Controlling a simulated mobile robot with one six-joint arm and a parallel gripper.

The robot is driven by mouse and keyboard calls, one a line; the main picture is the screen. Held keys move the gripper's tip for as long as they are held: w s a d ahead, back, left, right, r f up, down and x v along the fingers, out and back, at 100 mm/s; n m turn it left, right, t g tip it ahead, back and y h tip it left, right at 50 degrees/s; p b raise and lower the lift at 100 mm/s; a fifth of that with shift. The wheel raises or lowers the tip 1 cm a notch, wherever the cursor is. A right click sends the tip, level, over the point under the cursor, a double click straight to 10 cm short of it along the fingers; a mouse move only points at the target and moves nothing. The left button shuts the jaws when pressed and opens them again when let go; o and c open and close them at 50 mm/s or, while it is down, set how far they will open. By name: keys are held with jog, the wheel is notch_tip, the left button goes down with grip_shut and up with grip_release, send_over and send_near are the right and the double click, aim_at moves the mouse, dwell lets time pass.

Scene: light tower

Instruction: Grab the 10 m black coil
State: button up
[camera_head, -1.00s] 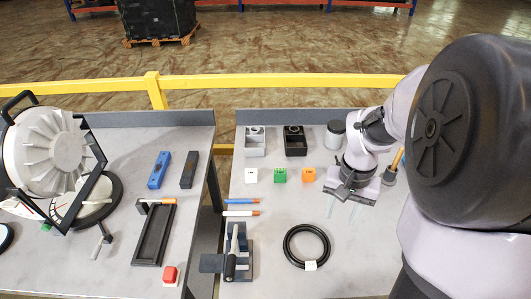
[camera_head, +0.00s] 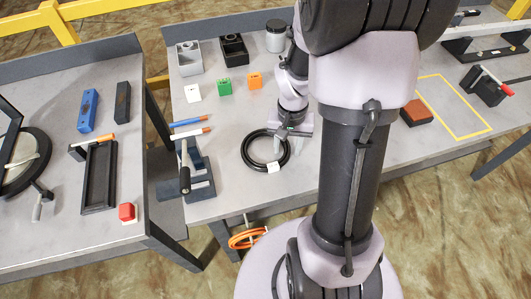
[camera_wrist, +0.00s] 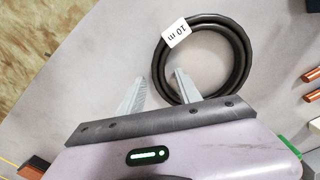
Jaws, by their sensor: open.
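The black coil (camera_head: 265,151) lies flat on the right-hand grey table, with a white tag (camera_head: 273,167) on its near side. In the wrist view the coil (camera_wrist: 243,60) shows near the top middle, and its tag (camera_wrist: 176,32) reads "10 m". My gripper (camera_wrist: 157,82) is open and empty. One finger appears over or beside the coil's rim and the other lies outside the ring; I cannot tell the height or whether they touch. In the head view my gripper (camera_head: 290,131) is at the coil's far right edge.
A black-and-grey clamp-like device (camera_head: 191,175) stands left of the coil, with blue and orange-tipped rods (camera_head: 190,132) behind it. White, green and orange blocks (camera_head: 225,87) sit farther back. An orange coil (camera_head: 247,238) is below the table's front edge. A brown block (camera_head: 416,112) lies to the right.

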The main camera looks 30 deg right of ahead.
jog(key=shift+r, duration=0.1)
jog(key=shift+c, duration=0.2)
grip_shut()
